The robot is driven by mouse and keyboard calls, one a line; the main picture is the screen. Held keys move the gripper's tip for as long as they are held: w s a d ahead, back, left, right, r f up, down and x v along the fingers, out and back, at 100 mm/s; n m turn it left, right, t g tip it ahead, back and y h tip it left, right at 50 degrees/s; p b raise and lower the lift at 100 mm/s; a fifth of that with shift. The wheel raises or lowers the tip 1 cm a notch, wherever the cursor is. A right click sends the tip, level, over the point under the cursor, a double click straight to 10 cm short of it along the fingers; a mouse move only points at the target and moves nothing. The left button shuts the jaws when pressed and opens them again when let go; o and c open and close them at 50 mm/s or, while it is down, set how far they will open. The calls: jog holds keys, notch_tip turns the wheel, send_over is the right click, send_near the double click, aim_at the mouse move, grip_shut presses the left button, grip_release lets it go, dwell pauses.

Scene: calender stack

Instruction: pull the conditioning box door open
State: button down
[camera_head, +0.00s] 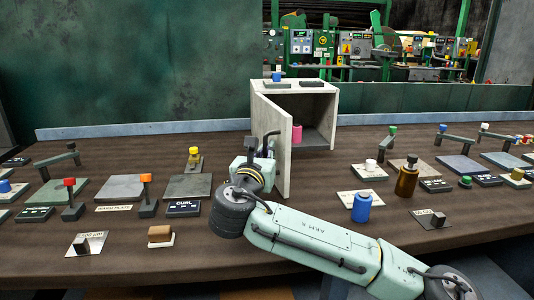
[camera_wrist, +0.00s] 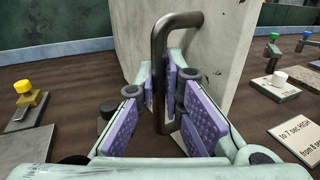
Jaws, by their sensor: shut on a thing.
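The conditioning box (camera_head: 318,100) is a pale grey box in the middle of the table. Its door (camera_head: 272,140) stands open, swung out toward me on its left side. Inside the box is a pink cylinder (camera_head: 297,133). The door's dark bar handle (camera_wrist: 160,75) is upright in the wrist view, with the pale door (camera_wrist: 215,50) behind it. My gripper (camera_wrist: 162,100) has its purple-padded fingers closed around the handle. In the head view my gripper (camera_head: 262,150) is at the door's left face, and my wrist partly hides it.
A blue bottle (camera_head: 361,207) and a brown bottle (camera_head: 406,178) stand to the right of the door. Plates and small levers with coloured knobs, such as the yellow one (camera_head: 194,153), lie on the left. A blue-capped item (camera_head: 276,76) sits on the box top.

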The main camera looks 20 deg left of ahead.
dwell(0.4)
jog(key=c, duration=1.7)
grip_release()
jog(key=s, duration=0.4)
jog(key=s+d, duration=0.1)
jog(key=s, duration=0.3)
jog(key=s+d, duration=0.1)
jog(key=s, duration=0.3)
jog(key=shift+c, duration=0.4)
